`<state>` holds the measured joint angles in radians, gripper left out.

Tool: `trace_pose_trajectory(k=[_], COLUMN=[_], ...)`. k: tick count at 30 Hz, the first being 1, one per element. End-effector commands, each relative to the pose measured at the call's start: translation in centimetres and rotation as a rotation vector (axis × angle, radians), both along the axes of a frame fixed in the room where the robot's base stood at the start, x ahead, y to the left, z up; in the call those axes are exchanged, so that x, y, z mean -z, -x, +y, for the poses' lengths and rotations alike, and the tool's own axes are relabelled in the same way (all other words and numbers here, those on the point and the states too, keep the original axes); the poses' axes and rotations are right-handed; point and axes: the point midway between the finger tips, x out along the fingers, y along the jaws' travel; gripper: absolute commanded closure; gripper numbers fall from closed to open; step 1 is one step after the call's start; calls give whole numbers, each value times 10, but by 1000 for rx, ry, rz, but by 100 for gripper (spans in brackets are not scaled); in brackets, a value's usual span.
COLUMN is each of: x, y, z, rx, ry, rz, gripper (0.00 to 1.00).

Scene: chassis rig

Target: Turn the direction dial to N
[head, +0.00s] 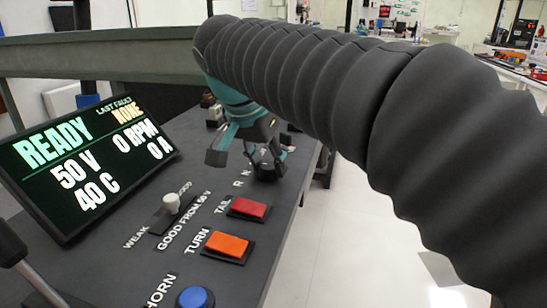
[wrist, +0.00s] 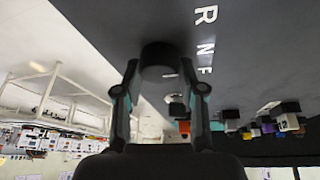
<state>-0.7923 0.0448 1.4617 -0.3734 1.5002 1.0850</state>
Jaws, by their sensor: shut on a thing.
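The direction dial (head: 268,171) is a dark round knob on the far part of the grey panel, and it also shows in the wrist view (wrist: 159,53). White letters R, N and F (wrist: 204,46) stand beside it. My gripper (head: 245,154) reaches down over the dial from above. In the wrist view my gripper (wrist: 159,66) has one finger on each side of the dial and is shut on it. The dial's pointer mark is hidden, so I cannot tell which letter it points to.
A screen (head: 87,155) reads READY, 50 V, 0 RPM. A red button (head: 248,207), an orange button (head: 228,244), a blue button (head: 195,298) and a pale slider knob (head: 171,203) sit nearer on the panel. Open floor (head: 345,240) lies to the right.

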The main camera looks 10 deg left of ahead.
Motion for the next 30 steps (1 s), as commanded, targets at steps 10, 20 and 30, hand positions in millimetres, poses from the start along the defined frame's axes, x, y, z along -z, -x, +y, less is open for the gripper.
trace_pose_trajectory(k=[10,20,30], x=[1,0,-32], y=[0,0,12], z=[0,0,6], rx=[0,0,-1], ry=[1,0,-2], rz=[1,0,-2], gripper=[50,35,35])
